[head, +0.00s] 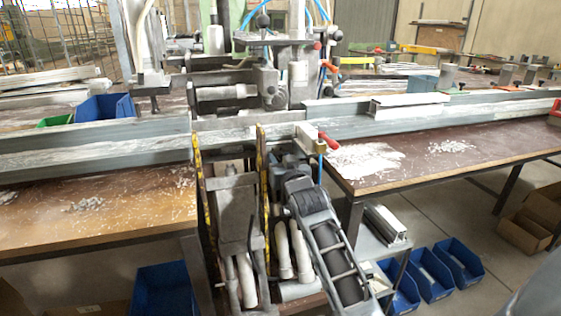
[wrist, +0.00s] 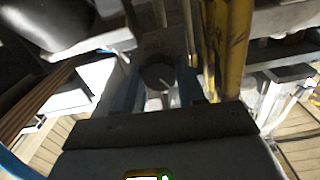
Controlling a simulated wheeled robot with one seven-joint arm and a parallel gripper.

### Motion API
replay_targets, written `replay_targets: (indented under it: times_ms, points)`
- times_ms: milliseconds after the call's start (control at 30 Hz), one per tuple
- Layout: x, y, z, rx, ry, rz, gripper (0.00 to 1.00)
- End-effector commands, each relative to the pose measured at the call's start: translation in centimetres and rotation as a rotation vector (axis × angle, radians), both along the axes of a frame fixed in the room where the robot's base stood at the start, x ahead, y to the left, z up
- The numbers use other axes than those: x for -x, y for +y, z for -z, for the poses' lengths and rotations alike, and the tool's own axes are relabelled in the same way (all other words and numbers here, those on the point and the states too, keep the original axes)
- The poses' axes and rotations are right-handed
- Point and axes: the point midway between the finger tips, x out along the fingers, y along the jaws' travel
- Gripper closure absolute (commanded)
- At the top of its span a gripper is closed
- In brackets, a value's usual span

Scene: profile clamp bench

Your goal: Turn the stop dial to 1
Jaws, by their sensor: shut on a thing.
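The stop dial (wrist: 157,74) is a dark round knob in the middle of the wrist view, in front of a grey plate (wrist: 153,42) with faint, unreadable marks. A short white pointer line on it slants toward the lower right of that picture. My gripper (wrist: 160,92) is at the dial, with a finger on each side, and is shut on it. The numbers around the dial cannot be read. In the head view my arm reaches up to the front of the clamp machine (head: 228,95), and the dial is hidden there.
Yellow-edged upright bars (head: 261,185) stand close to my arm; a yellow bar (wrist: 232,45) also shows right of the dial in the wrist view. A long grey profile (head: 90,150) crosses the bench. Blue bins (head: 430,270) stand at lower right.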

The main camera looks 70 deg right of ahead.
Motion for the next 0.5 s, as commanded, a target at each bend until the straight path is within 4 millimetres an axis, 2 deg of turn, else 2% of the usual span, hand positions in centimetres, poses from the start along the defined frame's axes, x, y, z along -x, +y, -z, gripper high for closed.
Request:
replay_targets:
  times_ms: [67,100,333,500]
  points:
    - [-0.01,0.03,0.1,-0.002,0.001,0.0,0.91]
    - [-0.01,0.03,0.1,-0.002,0.001,0.0,0.58]
    - [0.0,0.02,0.05,0.0,0.001,0.0,0.36]
    - [-0.01,0.01,0.03,0.0,0.001,0.0,0.35]
